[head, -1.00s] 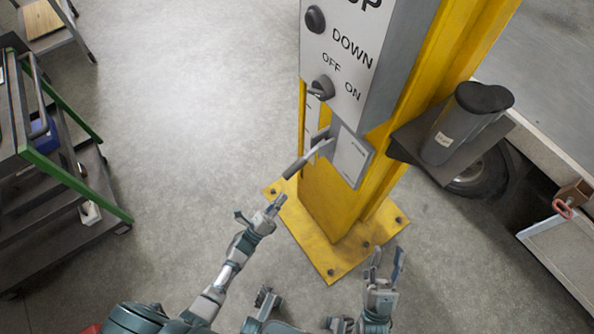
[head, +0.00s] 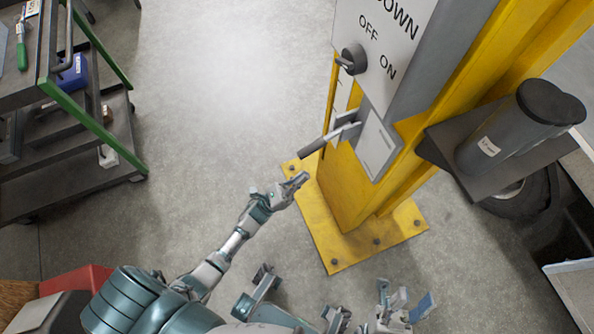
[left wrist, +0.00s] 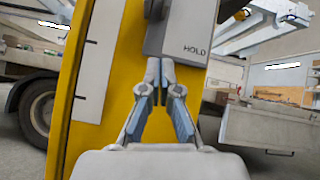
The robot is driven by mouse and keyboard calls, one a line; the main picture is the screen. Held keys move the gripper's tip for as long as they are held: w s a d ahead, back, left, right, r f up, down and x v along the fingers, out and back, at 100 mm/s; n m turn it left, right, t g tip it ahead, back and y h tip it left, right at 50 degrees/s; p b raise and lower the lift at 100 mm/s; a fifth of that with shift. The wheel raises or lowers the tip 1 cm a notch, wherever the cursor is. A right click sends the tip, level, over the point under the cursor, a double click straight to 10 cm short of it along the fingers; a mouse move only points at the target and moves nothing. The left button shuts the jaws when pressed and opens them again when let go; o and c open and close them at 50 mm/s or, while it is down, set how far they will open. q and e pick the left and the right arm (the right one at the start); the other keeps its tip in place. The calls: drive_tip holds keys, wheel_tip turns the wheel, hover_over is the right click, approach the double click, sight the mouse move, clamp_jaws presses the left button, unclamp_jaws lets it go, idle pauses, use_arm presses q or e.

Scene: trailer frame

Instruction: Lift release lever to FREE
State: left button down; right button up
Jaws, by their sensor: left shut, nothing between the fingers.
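The release lever (head: 330,138) sticks out to the left from a grey bracket plate (head: 376,146) on the yellow post; it has a dark grip at its outer end. In the left wrist view the plate (left wrist: 187,38) reads HOLD. My left gripper (head: 302,180) is shut and empty, a little below the lever's grip and apart from it. In the left wrist view its fingertips (left wrist: 160,62) are together in front of the yellow post, just below the plate. My right gripper (head: 407,296) is low by the post's base, fingers apart, away from the lever.
The yellow post (head: 350,190) stands on a bolted base plate (head: 350,256). A control box (head: 395,45) with an OFF/ON knob (head: 352,58) is above the lever. A dark cylinder (head: 505,130) stands on a shelf at right. A green-edged cart (head: 95,125) is at left. Floor between is clear.

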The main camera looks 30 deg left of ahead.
sight(323, 141)
use_arm(q)
drive_tip(key=w+d+r, duration=0.1)
drive_tip(key=w+r, duration=0.2)
drive_tip(key=r, duration=0.5)
drive_tip(key=shift+w, duration=0.15)
